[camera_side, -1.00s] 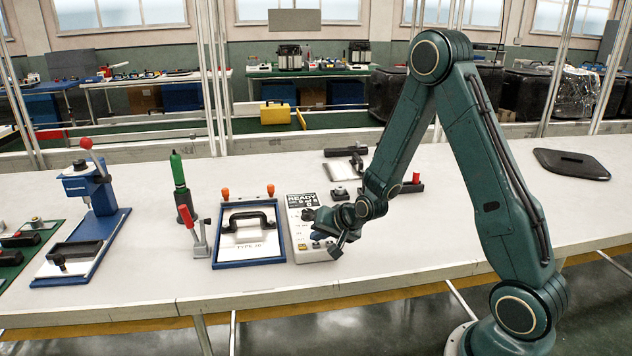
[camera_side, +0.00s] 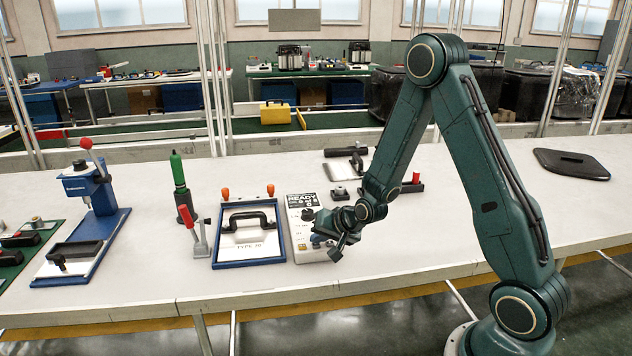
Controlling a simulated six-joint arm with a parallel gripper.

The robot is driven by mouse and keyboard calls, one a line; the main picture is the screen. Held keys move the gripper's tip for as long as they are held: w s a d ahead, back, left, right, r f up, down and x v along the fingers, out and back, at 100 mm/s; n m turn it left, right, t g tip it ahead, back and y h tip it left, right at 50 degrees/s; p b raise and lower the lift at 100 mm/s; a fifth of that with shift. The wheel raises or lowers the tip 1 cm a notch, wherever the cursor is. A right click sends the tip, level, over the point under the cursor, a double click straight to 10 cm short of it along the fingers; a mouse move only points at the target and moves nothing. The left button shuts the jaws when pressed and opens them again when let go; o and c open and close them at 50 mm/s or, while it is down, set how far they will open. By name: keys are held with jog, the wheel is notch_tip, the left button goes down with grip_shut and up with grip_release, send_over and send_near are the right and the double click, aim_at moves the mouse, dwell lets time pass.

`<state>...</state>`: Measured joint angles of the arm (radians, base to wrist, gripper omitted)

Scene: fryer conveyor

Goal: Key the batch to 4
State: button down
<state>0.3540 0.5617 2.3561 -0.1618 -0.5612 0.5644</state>
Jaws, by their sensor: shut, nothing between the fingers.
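A pale control box (camera_side: 303,243) stands on the white bench, just right of a blue-framed plate. My gripper (camera_side: 337,252) is shut and empty, over the right lower part of the box. It hides part of the box face, and I cannot tell whether it touches a key.
The blue-framed plate (camera_side: 250,258) with a black handle lies left of the box. A red-handled toggle clamp (camera_side: 195,232), a green tool (camera_side: 181,185) and a blue press (camera_side: 88,190) stand farther left. A black lid (camera_side: 571,163) lies at right. The bench front is clear.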

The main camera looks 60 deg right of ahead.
aim_at(319, 248)
dwell(0.4)
jog(key=shift+r, duration=0.8)
notch_tip(319, 248, up, 6)
dwell(0.8)
jog(key=shift+r, duration=0.1)
dwell(0.4)
